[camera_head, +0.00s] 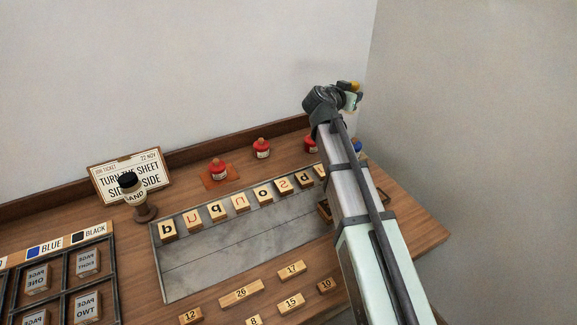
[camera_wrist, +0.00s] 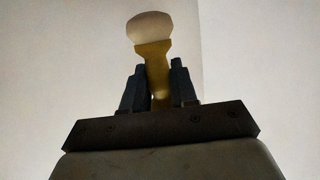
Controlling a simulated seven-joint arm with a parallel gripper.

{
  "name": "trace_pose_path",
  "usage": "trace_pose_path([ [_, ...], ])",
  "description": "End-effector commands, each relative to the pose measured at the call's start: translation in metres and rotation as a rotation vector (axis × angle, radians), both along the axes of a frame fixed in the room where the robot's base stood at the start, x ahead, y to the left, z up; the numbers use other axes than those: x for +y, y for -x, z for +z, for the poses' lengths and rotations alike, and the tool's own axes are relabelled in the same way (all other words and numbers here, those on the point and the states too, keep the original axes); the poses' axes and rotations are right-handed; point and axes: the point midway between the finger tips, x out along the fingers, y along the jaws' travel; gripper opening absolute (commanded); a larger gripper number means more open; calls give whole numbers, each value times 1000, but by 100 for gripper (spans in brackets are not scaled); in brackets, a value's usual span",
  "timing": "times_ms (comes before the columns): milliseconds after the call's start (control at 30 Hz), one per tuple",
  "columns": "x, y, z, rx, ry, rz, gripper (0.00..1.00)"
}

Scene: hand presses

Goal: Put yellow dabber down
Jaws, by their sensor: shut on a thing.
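The yellow dabber (camera_wrist: 155,65) is between the fingers of my gripper (camera_wrist: 158,88) in the wrist view, its pale round head pointing up in that picture. The fingers are shut on its yellow body. In the head view my gripper (camera_head: 350,92) is raised high at the back right, above the table's far edge. A small bit of the yellow dabber (camera_head: 355,85) shows there beside the gripper. Plain wall is behind it, and no surface touches the dabber in the wrist view.
More pots at the right are partly hidden by my arm. Letter blocks line a grey slab (camera_head: 200,262). A ticket sign (camera_head: 103,172) and handled stamp (camera_head: 133,193) stand left.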

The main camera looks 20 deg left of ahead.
Motion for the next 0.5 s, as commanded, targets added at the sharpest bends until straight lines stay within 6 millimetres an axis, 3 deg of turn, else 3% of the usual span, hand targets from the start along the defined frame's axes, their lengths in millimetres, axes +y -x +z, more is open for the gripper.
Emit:
trace_pose_path([
  [33,19,-1,3,-1,2,-25,0],
  [300,93,22,19,-1,0,-201,0],
  [500,139,44,34,-1,0,-302,0],
])
